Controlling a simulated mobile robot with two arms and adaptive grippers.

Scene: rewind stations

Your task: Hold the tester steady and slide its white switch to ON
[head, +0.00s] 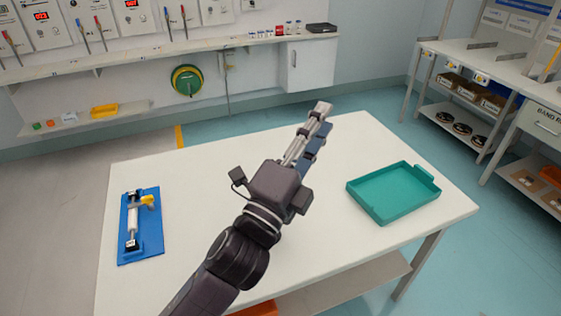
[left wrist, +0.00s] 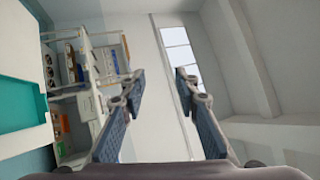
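My left gripper (head: 313,130) reaches over the middle of the white table, well above the far part of its top. In the left wrist view the left gripper (left wrist: 161,80) shows two blue-padded fingers standing apart with nothing between them. No tester with a white switch can be made out in either view. A blue board (head: 153,240) lies at the table's left side, carrying a white cylinder (head: 132,220) between black ends and a yellow part (head: 148,201). The left gripper is well to the right of it. My right gripper is not in view.
A teal tray (head: 393,194) looks empty at the right of the white table (head: 210,270); it also shows in the left wrist view (left wrist: 18,105). Shelving with boxes (head: 480,95) stands at the far right. Tools and panels line the back bench (head: 150,58). Much of the tabletop is clear.

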